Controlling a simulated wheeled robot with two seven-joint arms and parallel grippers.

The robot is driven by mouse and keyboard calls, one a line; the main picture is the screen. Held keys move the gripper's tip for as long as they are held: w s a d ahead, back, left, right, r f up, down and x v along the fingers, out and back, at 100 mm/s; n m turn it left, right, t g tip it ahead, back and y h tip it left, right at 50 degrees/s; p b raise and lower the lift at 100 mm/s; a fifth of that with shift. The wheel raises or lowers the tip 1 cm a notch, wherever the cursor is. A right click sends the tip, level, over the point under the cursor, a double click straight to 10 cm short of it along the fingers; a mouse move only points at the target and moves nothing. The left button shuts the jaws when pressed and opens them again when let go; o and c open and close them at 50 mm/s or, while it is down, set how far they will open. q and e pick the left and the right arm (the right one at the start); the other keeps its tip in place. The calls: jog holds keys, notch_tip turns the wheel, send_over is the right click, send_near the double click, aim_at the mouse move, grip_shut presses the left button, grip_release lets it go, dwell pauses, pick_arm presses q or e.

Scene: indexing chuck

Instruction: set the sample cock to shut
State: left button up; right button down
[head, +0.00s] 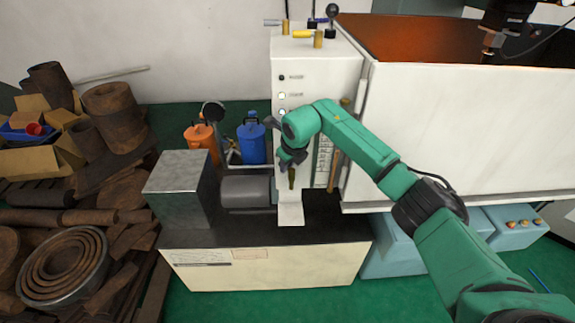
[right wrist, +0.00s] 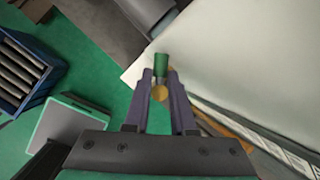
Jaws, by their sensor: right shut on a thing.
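The sample cock seems to be the small brass fitting with a green handle (right wrist: 161,64) in the right wrist view, with a round brass part (right wrist: 159,92) nearer the camera. My right gripper (right wrist: 160,80) has its two dark fingers on either side of this piece and is shut on it. In the head view my right gripper (head: 291,157) is at the front of the white cabinet (head: 318,58). An olive-brown piece (head: 291,178) shows just below it. My gripper and wrist hide most of the cock, so its exact setting cannot be told. My left gripper is not in view.
On the cabinet top stand brass fittings with a yellow lever (head: 302,34) and a grey lever, and a black-knobbed lever (head: 332,12). A grey cylinder (head: 245,191) and metal box (head: 182,186) sit on the bench. Blue (head: 251,142) and orange cans stand behind. Rusty scrap fills the left.

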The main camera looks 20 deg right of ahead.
jog(key=shift+s+a+n+g+y+b, duration=0.25)
jog(key=shift+n+y+b, duration=0.45)
jog(key=shift+n, duration=0.95)
jog(key=shift+s+d+n+g+y+b, duration=0.1)
jog(key=shift+n+g+y+b, duration=0.45)
jog(key=shift+n, duration=1.15)
jog(key=shift+s+a+n+g+y+b, duration=0.15)
jog(key=shift+n+y+b, duration=0.7)
jog(key=shift+n, duration=0.8)
jog(key=shift+d, duration=0.1)
jog(key=c, duration=1)
grip_release()
jog(key=shift+r, duration=0.15)
